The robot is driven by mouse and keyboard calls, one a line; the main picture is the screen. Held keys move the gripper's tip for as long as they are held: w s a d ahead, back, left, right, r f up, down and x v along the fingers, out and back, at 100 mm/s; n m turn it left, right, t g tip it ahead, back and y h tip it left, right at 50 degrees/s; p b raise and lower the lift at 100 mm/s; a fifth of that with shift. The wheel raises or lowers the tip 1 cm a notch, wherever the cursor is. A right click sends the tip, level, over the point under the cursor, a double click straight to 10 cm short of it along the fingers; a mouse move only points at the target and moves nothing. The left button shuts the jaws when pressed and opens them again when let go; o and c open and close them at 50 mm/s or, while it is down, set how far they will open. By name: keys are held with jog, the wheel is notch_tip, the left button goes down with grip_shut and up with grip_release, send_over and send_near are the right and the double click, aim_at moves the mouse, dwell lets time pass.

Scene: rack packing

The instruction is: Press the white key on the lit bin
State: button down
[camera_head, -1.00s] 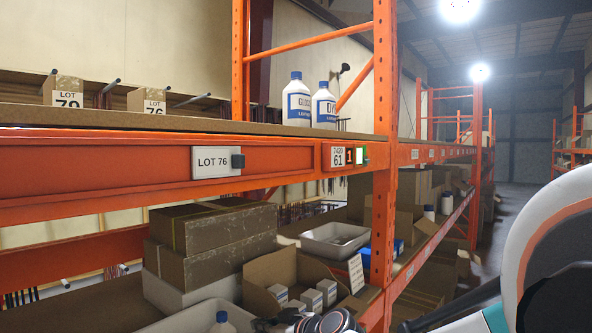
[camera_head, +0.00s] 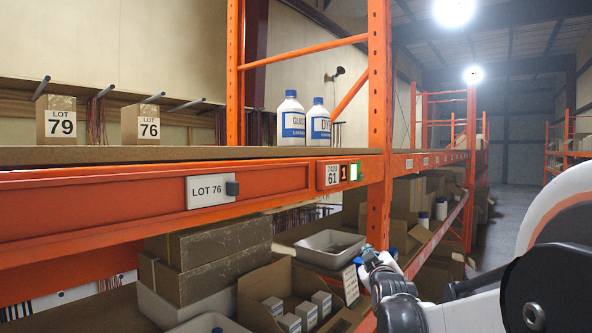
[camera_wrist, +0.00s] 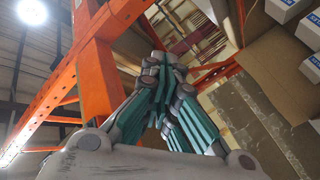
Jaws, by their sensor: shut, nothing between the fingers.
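On the orange shelf beam is a small unit with the label 61 (camera_head: 328,174), a red display (camera_head: 344,173) that seems to read 1, and a glowing white key with a green edge (camera_head: 355,171). My gripper (camera_head: 368,257) is below this unit and slightly right of it, in front of the upright and apart from the key. In the wrist view my gripper (camera_wrist: 165,68) has its fingers together with nothing between them. The lit unit cannot be made out in the wrist view.
The orange upright (camera_head: 379,120) stands just right of the unit. A LOT 76 plate (camera_head: 210,191) with a dark block sits left on the beam. Two white bottles (camera_head: 291,118) stand on the shelf above. Below are an open carton (camera_head: 250,300) and a grey tray (camera_head: 330,249).

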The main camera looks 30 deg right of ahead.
aim_at(353, 172)
jog(key=s+d+r+n+t+y+p, duration=0.1)
jog(key=r+n, duration=0.4)
jog(key=r, duration=0.5)
jog(key=s+d+r+n+t+y+p, duration=0.2)
jog(key=s+r+n+t, duration=0.3)
jog(key=r, duration=0.6)
jog(key=shift+d+n+t+p, duration=0.3)
jog(key=shift+d+t+p, duration=0.35)
jog(key=shift+d, duration=0.2)
jog(key=shift+w+r, duration=0.1)
jog(key=shift+w, duration=0.1)
jog(key=w+a, duration=0.3)
jog(key=w, duration=0.4)
jog(key=shift+w+a, duration=0.15)
jog(key=shift+w, duration=0.25)
jog(key=shift+w+a, duration=0.1)
jog(key=shift+w, duration=0.1)
jog(key=shift+w+a, duration=0.1)
jog(key=shift+w, duration=0.15)
